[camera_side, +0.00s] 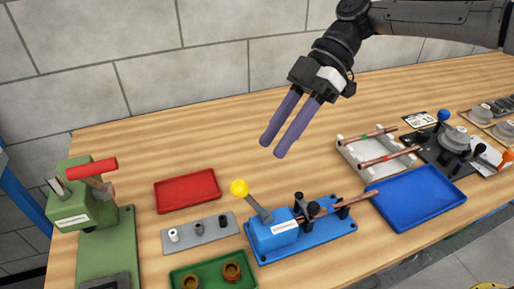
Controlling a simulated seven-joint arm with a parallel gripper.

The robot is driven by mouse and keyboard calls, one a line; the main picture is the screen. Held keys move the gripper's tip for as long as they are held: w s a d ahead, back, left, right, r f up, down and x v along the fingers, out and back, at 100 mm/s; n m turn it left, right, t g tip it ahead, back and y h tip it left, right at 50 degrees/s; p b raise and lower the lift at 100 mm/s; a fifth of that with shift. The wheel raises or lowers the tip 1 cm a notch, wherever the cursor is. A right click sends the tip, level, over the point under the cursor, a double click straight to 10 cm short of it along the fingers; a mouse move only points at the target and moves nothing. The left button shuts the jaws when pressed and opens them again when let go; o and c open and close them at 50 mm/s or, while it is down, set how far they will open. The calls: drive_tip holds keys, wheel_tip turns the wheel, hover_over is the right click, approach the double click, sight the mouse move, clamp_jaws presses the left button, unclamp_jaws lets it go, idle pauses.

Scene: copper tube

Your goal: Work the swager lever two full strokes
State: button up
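A blue bench tool (272,234) has a short grey lever with a yellow ball knob (239,187), tilted up and to the left. It looks like the swager, but its label is too small to read. A copper tube (345,201) lies through the dark clamps on its blue base, its right end reaching over the blue tray. My gripper (272,148) points down-left in the air, above and a little right of the yellow knob. Its two purple fingers are apart with nothing between them, and it is not touching the lever.
A green press with a red handle (92,168) stands at the left. A red tray (188,191), a grey plate with small dies (200,235) and a green tray with brass rings (212,275) lie nearby. A blue tray (418,197), a white tube rack (352,152) and a dark bender (440,150) are right.

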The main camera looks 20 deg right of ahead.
drive_tip(key=shift+s+d+r+m+h, duration=0.1)
drive_tip(key=shift+s+d+m+h, duration=0.1)
drive_tip(key=shift+d+m+h, duration=0.15)
drive_tip(key=shift+c, duration=1.2)
drive_tip(key=shift+w+d+r+m+h, duration=0.35)
drive_tip(key=shift+r+h, duration=0.15)
drive_tip(key=shift+r, duration=0.1)
drive_tip(key=shift+w+d+r+m+h, duration=0.2)
drive_tip(key=shift+r+m+h, duration=0.1)
drive_tip(key=shift+r+h, duration=0.2)
clamp_jaws()
wheel_tip(320, 180, up, 4)
drive_tip(key=m+t+h, duration=0.2)
drive_tip(key=t+h, duration=0.2)
drive_tip(key=h, duration=0.1)
hover_over(251, 203)
drive_tip(key=w+a, duration=0.2)
drive_tip(key=w, duration=0.2)
drive_tip(key=s+a+f, duration=0.2)
drive_tip(key=s+a, duration=0.1)
drive_tip(key=a, duration=0.2)
wheel_tip(251, 203, down, 9)
drive_tip(key=d, duration=0.3)
drive_tip(key=shift+n, duration=0.4)
